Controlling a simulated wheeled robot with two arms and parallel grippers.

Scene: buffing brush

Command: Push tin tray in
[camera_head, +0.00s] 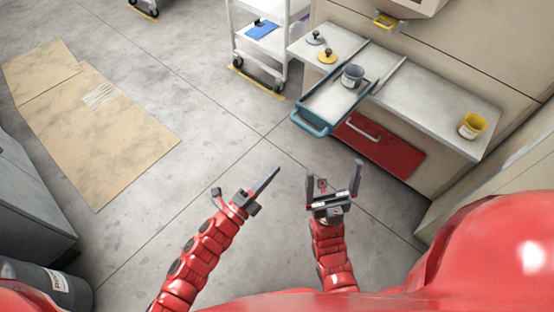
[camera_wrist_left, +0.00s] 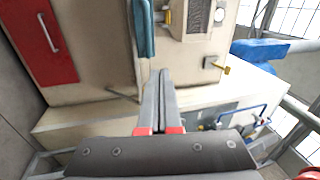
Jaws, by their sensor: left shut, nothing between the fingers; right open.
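The blue-rimmed tin tray (camera_head: 325,104) sticks out past the front edge of the counter, its handle (camera_head: 309,124) toward me. A grey tin (camera_head: 352,76) stands on it near the back, between two rails. My left gripper (camera_head: 268,175) is shut and empty, over the floor in front of the tray and apart from it. In the left wrist view its closed fingers (camera_wrist_left: 159,90) show, and a blue part of what looks like the tray (camera_wrist_left: 144,30) is beyond them. My right gripper (camera_head: 335,180) is open and empty, in front of the red panel.
The counter (camera_head: 430,98) holds a yellow cup (camera_head: 472,125) at right and two knobbed discs (camera_head: 326,55) at left. A red panel with a handle (camera_head: 375,145) is below the tray. A white cart (camera_head: 262,40) stands left of the counter. The floor between is clear.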

